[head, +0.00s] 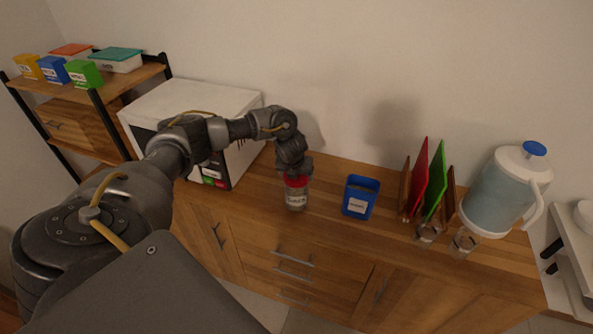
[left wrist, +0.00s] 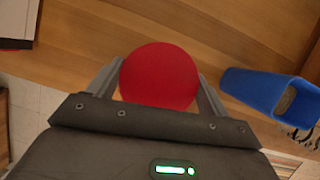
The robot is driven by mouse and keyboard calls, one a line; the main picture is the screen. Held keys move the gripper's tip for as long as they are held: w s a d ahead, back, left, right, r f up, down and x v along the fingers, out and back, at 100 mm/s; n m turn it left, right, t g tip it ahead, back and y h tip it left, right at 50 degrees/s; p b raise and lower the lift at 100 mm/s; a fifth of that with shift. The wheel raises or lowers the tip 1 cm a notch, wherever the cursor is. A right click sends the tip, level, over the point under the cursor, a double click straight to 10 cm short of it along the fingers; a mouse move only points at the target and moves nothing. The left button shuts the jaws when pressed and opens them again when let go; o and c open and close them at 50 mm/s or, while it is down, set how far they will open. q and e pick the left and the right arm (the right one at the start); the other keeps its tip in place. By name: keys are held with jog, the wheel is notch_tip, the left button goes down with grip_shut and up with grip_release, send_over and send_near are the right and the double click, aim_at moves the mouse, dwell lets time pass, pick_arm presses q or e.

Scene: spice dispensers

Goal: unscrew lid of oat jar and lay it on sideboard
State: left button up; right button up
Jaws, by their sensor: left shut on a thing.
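The oat jar (head: 296,200) is a clear jar with a pale label, standing upright on the wooden sideboard (head: 335,185). Its red lid (head: 297,181) sits on top of the jar. In the left wrist view the round red lid (left wrist: 159,76) lies between the two fingers. My left gripper (head: 297,176) points down over the jar and is shut on the lid from both sides. The jar body is hidden under the lid in the left wrist view. My right gripper is not in view.
A blue open container (head: 360,197) stands just right of the jar. Further right are a rack with red and green boards (head: 428,180), small glasses (head: 465,240) and a pitcher (head: 504,189). A white microwave-like box (head: 190,110) stands left. Bare wood lies between jar and blue container.

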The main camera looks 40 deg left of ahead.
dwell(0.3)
pick_arm(q)
jog(key=shift+r+n+p, duration=0.1)
jog(key=shift+n+p, duration=0.3)
jog(key=shift+p, duration=0.2)
jog(key=n+g+y+p, duration=0.1)
jog(key=n+p, duration=0.2)
jog(key=p, duration=0.1)
jog(key=shift+n+y, duration=0.3)
jog(key=shift+n, duration=0.6)
jog(key=shift+n+g, duration=0.5)
jog(key=shift+n, duration=0.5)
jog(key=shift+n+g+y, duration=0.3)
jog(key=shift+n+y, duration=0.1)
jog(key=shift+n, duration=0.6)
